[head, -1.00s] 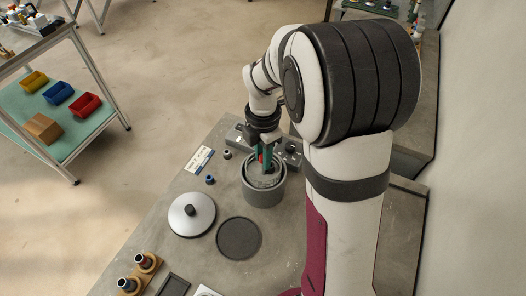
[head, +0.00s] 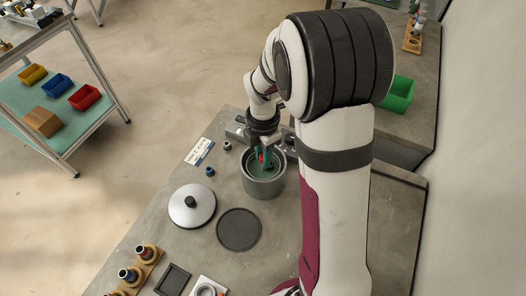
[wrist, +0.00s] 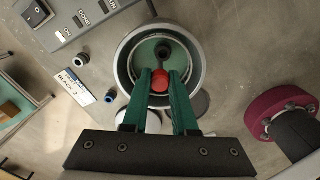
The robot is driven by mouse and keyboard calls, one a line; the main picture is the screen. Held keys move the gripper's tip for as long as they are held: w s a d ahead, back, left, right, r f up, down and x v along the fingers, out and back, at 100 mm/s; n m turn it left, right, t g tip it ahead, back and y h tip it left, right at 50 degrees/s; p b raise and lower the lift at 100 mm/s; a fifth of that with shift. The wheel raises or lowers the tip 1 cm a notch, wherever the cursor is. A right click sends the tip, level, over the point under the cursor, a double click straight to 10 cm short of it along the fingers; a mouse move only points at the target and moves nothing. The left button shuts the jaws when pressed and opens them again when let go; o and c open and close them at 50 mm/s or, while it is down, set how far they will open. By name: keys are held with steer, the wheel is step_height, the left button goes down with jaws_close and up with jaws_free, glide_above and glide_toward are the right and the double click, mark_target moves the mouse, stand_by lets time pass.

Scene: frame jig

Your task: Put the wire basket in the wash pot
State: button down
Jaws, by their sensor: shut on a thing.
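The wash pot (head: 263,186) is a grey round pot on the bench, open at the top. It also shows in the wrist view (wrist: 123,63), with a greenish inside. My gripper (head: 262,160) has green fingers and points down into the pot's mouth. In the wrist view it (wrist: 160,88) is shut on the red grip (wrist: 160,78) of the wire basket. The basket sits low inside the pot's walls; its mesh is too small to make out. Whether it touches the pot's bottom I cannot tell.
A pale lid (head: 180,212) with a dark knob and a dark round mat (head: 239,230) lie in front of the pot. A control panel (wrist: 80,25) stands behind it. Small blue (head: 210,171) and dark fittings lie left. Bench room is clear between the pot and these.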

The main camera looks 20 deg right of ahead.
mark_target(263, 171)
steer(key=shift+f, duration=1.85)
steer(key=c, duration=0.6)
jaws_free()
steer(key=c, duration=0.3)
steer(key=shift+c, duration=0.2)
steer(key=shift+r, duration=0.1)
steer(key=shift+r, duration=0.65)
steer(key=shift+r, duration=0.1)
